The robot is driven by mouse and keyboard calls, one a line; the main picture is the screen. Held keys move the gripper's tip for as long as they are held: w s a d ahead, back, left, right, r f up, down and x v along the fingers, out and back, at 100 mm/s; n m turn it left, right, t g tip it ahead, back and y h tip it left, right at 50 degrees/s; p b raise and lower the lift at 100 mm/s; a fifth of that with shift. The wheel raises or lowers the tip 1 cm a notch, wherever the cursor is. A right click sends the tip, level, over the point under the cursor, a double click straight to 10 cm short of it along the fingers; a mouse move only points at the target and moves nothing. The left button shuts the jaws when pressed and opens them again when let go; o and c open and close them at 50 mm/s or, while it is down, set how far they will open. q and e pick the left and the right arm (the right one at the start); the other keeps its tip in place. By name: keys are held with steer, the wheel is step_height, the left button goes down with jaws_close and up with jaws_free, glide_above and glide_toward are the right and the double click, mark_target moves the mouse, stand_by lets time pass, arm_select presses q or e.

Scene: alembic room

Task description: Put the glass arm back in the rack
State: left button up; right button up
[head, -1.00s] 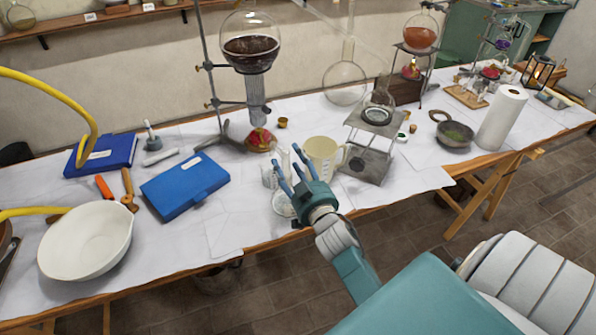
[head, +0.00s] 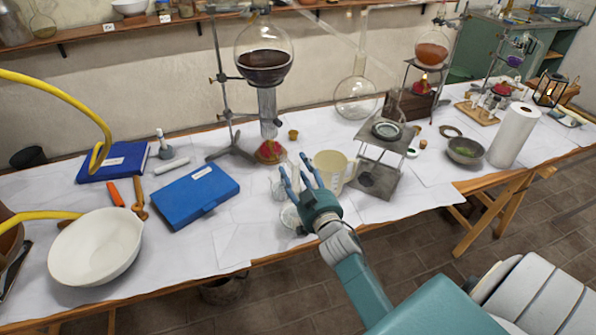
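A thin clear glass tube (head: 335,42), which may be the glass arm, slants down to the right across the wall behind the table; its ends are hard to make out. A small wooden rack (head: 478,116) with glass pieces stands at the far right of the table. My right gripper (head: 298,170) is over the table's front part, its blue fingers apart with nothing visibly held. It is in front of a small clear glass vessel and left of a cream measuring jug (head: 328,172); whether it touches either I cannot tell. My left gripper is out of view.
A metal jack stand (head: 380,165) with a glass dish is right of the jug. A large round flask (head: 263,60) of dark liquid hangs on a clamp stand. A blue case (head: 196,195), white bowl (head: 95,247) and paper roll (head: 515,137) stand on the table.

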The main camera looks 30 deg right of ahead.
steer(key=v, duration=1.2)
steer(key=s+a+f+n+g+y, duration=0.1)
steer(key=s+a+f+g, duration=0.25)
steer(key=f, duration=0.95)
steer(key=s+a+f+g+y, duration=0.15)
steer(key=s+a+f, duration=0.25)
steer(key=f, duration=0.9)
steer(key=s+a+f+n+g+y, duration=0.1)
steer(key=s+a+f+g, duration=0.25)
steer(key=f, duration=0.95)
steer(key=s+f+n+g, duration=0.1)
steer(key=s+f+g, duration=0.1)
steer(key=s+f, duration=0.4)
steer(key=s+f+n+g+b, duration=0.1)
steer(key=s+f+g, duration=0.2)
steer(key=s, duration=1.1)
steer(key=s+f+n+g, duration=0.1)
steer(key=s+f+g, duration=0.2)
steer(key=s+f, duration=0.6)
steer(key=shift+s+a, duration=0.3)
steer(key=shift+s, duration=0.2)
steer(key=shift+o, duration=0.5)
steer(key=shift+f+y, duration=0.1)
steer(key=shift+y, duration=0.15)
